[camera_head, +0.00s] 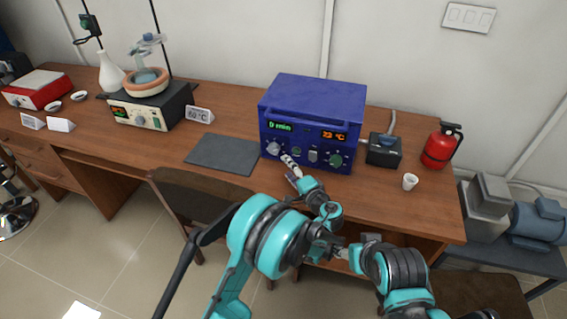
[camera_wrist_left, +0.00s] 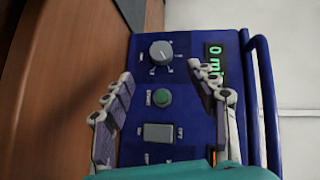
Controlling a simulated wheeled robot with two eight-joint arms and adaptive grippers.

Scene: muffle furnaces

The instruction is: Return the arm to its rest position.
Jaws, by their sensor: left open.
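My left gripper (camera_head: 290,169) is in front of the lower left of the blue muffle furnace (camera_head: 315,98) in the head view. In the left wrist view the fingers of my left gripper (camera_wrist_left: 163,75) are spread apart with nothing held. Between and beyond them show a grey knob (camera_wrist_left: 161,51), a green round button (camera_wrist_left: 162,97) and a grey switch (camera_wrist_left: 159,133) on the furnace panel. Whether the fingers touch the panel cannot be told. My right gripper (camera_head: 343,253) is low before the table's front edge, partly hidden, its jaws unclear.
The wooden table (camera_head: 390,205) bears a dark mat (camera_head: 223,153), a white cup (camera_head: 410,181), a dark box (camera_head: 384,149) and a red extinguisher (camera_head: 438,147). A heater with glassware (camera_head: 150,108) stands left. A chair (camera_head: 190,195) stands against the front edge.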

